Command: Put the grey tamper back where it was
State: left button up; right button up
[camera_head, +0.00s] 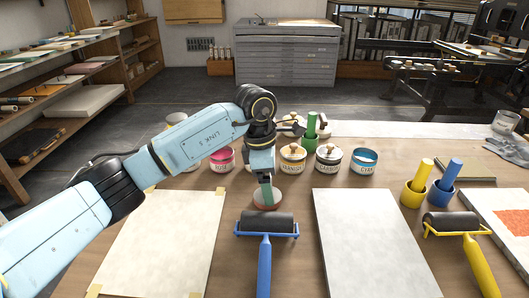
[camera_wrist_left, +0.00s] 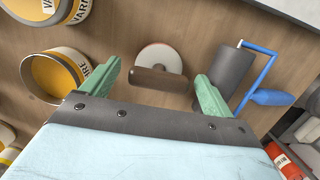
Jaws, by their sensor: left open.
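My left gripper (camera_head: 265,172) points down over the bench behind the blue-handled roller. In the left wrist view its green fingers (camera_wrist_left: 160,88) stand apart, with nothing clamped between them. Below and between them is a pale round disc (camera_wrist_left: 158,56) with a brownish bar-like piece (camera_wrist_left: 160,80) in front of it. The disc also shows in the head view (camera_head: 267,197), partly hidden by the gripper. I cannot tell whether this is the grey tamper; no other clearly grey tamper shows. My right gripper is out of view.
The blue-handled roller (camera_head: 266,224) lies just in front of the gripper. Ink cans, including a pink one (camera_head: 222,159) and a blue one (camera_head: 364,161), stand behind. Yellow (camera_head: 421,177) and blue (camera_head: 449,175) tampers stand in cups at right. A pale slab (camera_head: 372,245) lies between the rollers.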

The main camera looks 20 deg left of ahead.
pick_arm(q)
notch_tip(320, 180, up, 10)
jog(key=a+p, duration=0.1)
jog(key=p, duration=0.1)
jog(key=shift+s+a+f, duration=0.2)
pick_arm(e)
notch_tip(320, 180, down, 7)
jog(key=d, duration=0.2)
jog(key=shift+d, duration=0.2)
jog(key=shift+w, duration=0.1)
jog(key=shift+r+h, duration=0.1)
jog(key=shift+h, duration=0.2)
